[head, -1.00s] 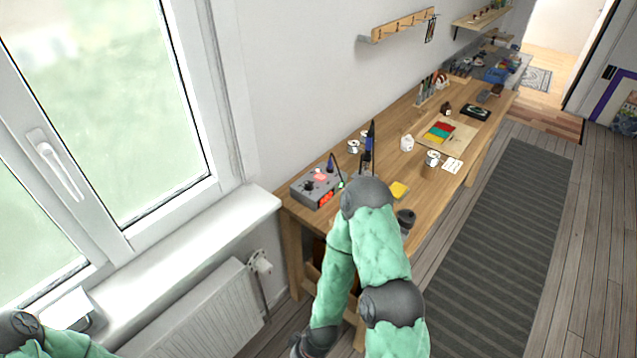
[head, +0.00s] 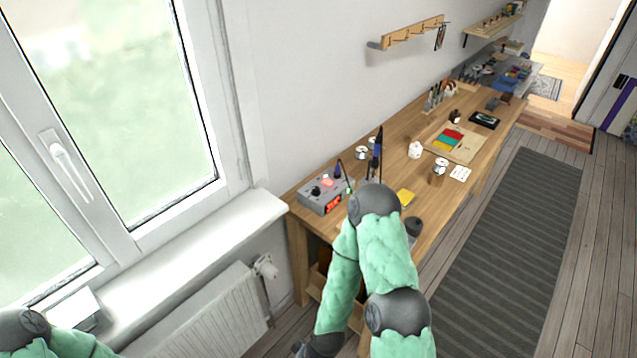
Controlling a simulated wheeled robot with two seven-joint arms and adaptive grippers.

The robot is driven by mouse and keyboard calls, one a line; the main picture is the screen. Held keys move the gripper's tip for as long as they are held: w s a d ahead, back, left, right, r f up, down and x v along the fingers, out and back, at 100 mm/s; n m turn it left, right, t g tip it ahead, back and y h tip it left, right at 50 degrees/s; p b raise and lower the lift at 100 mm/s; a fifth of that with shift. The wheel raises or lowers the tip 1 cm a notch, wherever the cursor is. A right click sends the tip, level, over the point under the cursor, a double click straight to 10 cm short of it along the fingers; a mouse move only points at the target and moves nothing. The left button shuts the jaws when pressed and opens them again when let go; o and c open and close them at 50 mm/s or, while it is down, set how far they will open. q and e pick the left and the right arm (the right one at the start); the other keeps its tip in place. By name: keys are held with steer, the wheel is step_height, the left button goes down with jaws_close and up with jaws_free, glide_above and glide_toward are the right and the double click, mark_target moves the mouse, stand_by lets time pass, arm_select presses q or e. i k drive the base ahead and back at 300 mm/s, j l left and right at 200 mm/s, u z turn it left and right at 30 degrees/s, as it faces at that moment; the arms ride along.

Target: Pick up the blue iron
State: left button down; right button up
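A blue-and-black upright tool, which looks like the blue iron (head: 376,148), stands on the wooden workbench just beyond my bent right arm. Its lower end is partly hidden by my elbow. A second, smaller dark-blue handle (head: 338,170) stands at the grey soldering station (head: 322,194), which has a red lit display.
The workbench (head: 398,128) holds a yellow pad (head: 405,197), a dark cup (head: 413,228), solder spools, a white jar (head: 415,149) and a mat with coloured pieces (head: 452,143). A window, sill and radiator (head: 215,315) are at left. The striped floor runner (head: 510,240) is clear.

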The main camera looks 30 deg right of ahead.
mark_target(376, 154)
steer(key=l+z, duration=0.15)
steer(key=z, duration=1.1)
